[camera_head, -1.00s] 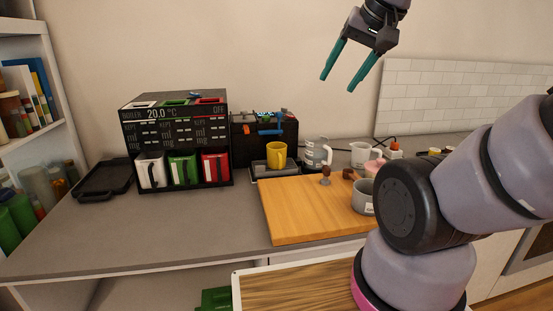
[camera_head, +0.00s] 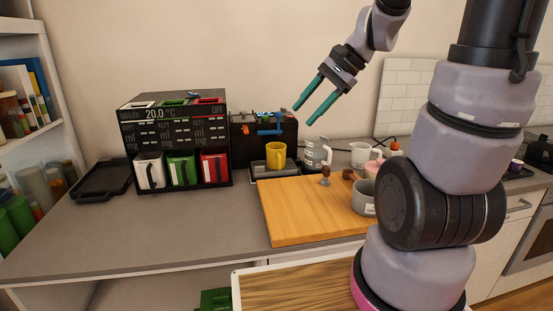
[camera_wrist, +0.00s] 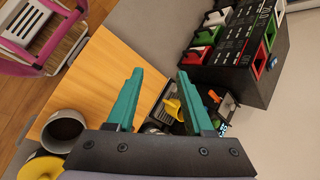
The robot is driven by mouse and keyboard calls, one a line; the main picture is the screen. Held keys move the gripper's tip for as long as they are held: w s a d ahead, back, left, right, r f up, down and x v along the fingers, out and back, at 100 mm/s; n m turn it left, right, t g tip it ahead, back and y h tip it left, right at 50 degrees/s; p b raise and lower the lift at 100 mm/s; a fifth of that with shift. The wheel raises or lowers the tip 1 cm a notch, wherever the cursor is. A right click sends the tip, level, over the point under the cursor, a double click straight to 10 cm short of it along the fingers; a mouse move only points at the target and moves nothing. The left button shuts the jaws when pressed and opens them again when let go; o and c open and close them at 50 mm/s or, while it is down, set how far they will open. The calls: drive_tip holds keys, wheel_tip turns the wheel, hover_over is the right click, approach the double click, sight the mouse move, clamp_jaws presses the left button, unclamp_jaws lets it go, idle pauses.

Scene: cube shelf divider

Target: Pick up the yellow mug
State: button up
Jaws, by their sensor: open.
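The yellow mug (camera_head: 276,155) stands upright on the drip tray (camera_head: 262,174) of a black machine (camera_head: 246,137) at the back of the counter. In the wrist view the yellow mug (camera_wrist: 172,107) appears small, beyond and between my fingers. My gripper (camera_head: 303,116) has teal fingers, is open and empty, and hangs above and to the right of the mug, clear of it. The wrist view also shows my gripper (camera_wrist: 160,75) with its two fingers wide apart.
A boiler unit (camera_head: 175,140) with white, green and red containers stands left of the mug. A wooden board (camera_head: 305,208) lies in front. The counter's left front is clear.

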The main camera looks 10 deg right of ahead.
sight(285, 177)
drive_tip(key=w+d+f+m+t+y, duration=0.2)
drive_tip(key=w+d+f+m+t, duration=0.15)
drive_tip(key=w+f+m, duration=0.45)
drive_tip(key=w+d+f+m+t+y, duration=0.2)
drive_tip(key=w+d+f+m, duration=0.2)
drive_tip(key=w+f+m, duration=0.5)
drive_tip(key=a+f+n, duration=0.1)
drive_tip(key=w+a+f+n, duration=0.1)
drive_tip(key=w+a+f, duration=0.1)
drive_tip(key=f, duration=0.1)
drive_tip(key=shift+a+n, duration=0.35)
drive_tip(key=shift+n, duration=0.05)
drive_tip(key=x, duration=0.4)
drive_tip(key=shift+f, duration=0.35)
drive_tip(key=shift+w+a+f, duration=0.2)
drive_tip(key=shift+w+a, duration=0.1)
drive_tip(key=shift+a, duration=0.15)
clamp_jaws()
